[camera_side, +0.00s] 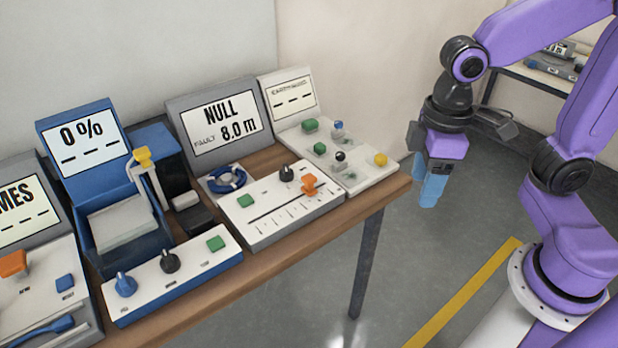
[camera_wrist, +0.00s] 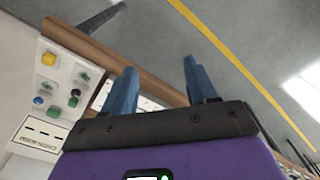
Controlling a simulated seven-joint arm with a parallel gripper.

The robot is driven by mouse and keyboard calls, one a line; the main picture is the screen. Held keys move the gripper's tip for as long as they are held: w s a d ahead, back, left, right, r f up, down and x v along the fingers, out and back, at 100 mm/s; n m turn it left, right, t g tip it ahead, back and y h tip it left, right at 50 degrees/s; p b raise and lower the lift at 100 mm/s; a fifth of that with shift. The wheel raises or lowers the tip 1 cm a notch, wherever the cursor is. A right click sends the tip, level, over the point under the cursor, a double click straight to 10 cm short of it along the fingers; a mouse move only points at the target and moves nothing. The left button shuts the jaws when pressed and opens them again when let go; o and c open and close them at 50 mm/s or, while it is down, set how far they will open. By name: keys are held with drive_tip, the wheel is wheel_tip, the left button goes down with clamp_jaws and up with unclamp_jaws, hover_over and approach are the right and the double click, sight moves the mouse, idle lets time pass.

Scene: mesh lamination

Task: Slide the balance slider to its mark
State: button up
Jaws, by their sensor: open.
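The balance slider is an orange knob (camera_side: 309,184) near the right end of a slotted scale on a white panel (camera_side: 262,226) in the side view. The slot (camera_side: 285,207) has tick marks along it. The screen (camera_side: 224,124) behind the panel reads NULL and FAULT 8.0 m. My gripper (camera_side: 432,190) has blue fingers pointing down, to the right of the table and away from the slider. In the wrist view my gripper (camera_wrist: 160,85) has its two fingers wide apart with nothing between them. A strip of the white panel shows there behind the left finger; the orange knob is hidden.
The slider panel also carries a green button (camera_side: 245,200) and a black knob (camera_side: 286,172). A panel with several buttons (camera_side: 345,165) stands to its right, near the table edge (camera_side: 385,195). A blue machine (camera_side: 100,215) stands left. Open floor lies below my gripper.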

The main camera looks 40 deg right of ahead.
drive_tip(key=w+a+r+m, duration=0.2)
drive_tip(key=w+a+m, duration=0.2)
drive_tip(key=w, duration=0.9)
drive_tip(key=m, duration=0.6)
hover_over(309, 177)
wheel_tip(309, 177, down, 18)
drive_tip(key=shift+f, duration=0.15)
